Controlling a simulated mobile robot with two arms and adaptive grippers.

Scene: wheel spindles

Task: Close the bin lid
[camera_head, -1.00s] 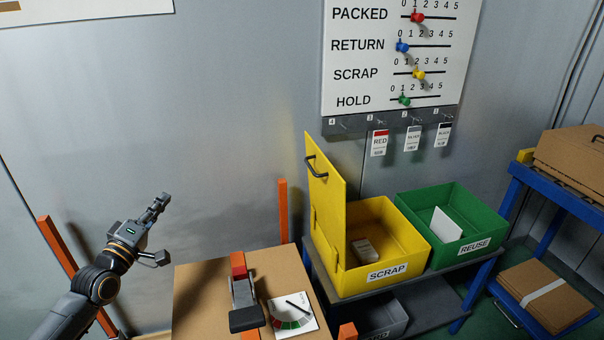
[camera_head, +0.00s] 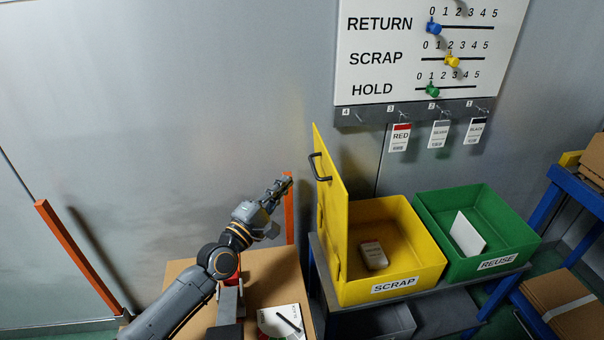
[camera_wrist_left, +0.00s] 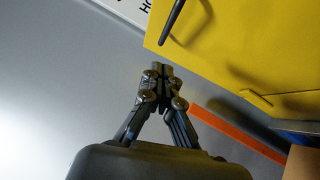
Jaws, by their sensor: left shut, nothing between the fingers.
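The yellow scrap bin (camera_head: 402,280) stands on a dark shelf, with a small pale box (camera_head: 373,256) inside it. Its yellow lid (camera_head: 331,215) stands upright, open, along the bin's left side. A dark handle (camera_head: 318,168) sits near the lid's top, on the face toward my left arm. My left gripper (camera_head: 285,183) is shut and empty, left of the lid and apart from it. In the left wrist view the shut fingertips (camera_wrist_left: 160,68) point toward the lid (camera_wrist_left: 235,45), with part of the handle (camera_wrist_left: 172,20) above them. My right gripper is not in view.
A green reuse bin (camera_head: 508,246) holding a white card stands right of the scrap bin. A board with sliders (camera_head: 420,50) and hanging tags is on the wall behind. An orange post (camera_head: 288,215) rises beside my left gripper. A cardboard-topped table (camera_head: 265,278) is below my arm.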

